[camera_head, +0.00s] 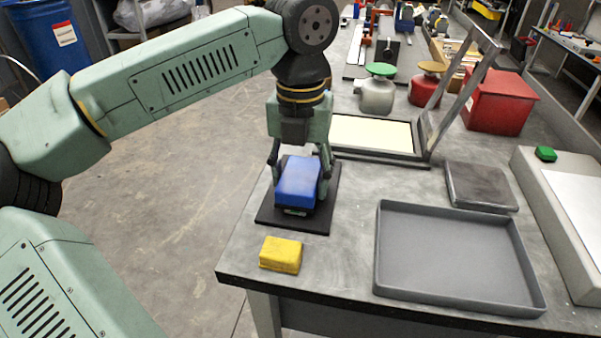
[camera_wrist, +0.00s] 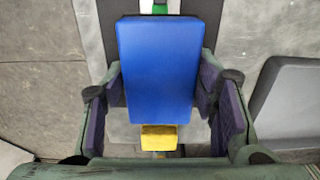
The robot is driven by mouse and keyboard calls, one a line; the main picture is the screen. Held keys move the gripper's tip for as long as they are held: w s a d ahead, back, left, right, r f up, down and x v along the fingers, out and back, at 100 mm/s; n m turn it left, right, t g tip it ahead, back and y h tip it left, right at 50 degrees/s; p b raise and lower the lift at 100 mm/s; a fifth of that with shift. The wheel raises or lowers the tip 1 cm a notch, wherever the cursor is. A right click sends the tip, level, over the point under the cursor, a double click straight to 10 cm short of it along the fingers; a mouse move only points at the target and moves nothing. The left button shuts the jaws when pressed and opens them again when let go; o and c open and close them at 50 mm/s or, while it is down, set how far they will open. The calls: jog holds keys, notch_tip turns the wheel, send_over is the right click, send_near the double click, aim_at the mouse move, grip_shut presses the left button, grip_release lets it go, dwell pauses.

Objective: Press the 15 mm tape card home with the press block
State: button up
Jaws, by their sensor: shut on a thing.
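My gripper (camera_head: 298,193) is shut on a blue block (camera_head: 298,176), which I take to be the press block. In the wrist view the blue block (camera_wrist: 158,70) sits between the two finger pads. The block is over a flat black plate (camera_head: 264,214) near the table's front left corner. I cannot tell whether the block touches what is under it. I cannot make out the 15 mm tape card; the block and gripper hide the middle of the plate. A small green piece (camera_wrist: 160,8) shows past the block's far end in the wrist view.
A yellow block (camera_head: 280,255) lies on the table in front of the plate. A grey tray (camera_head: 455,255) is at the right, with a dark slab (camera_head: 480,187) behind it. A tilted frame (camera_head: 455,85), a red box (camera_head: 500,102) and sprayer cups stand farther back.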

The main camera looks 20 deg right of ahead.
jog(key=shift+s+f+b, duration=0.1)
jog(key=shift+f+b, duration=0.6)
jog(key=shift+f, duration=0.1)
dwell(1.6)
jog(key=shift+r, duration=0.1)
notch_tip(320, 180, up, 7)
jog(key=p, duration=0.5)
jog(key=shift+a, duration=0.1)
dwell(0.6)
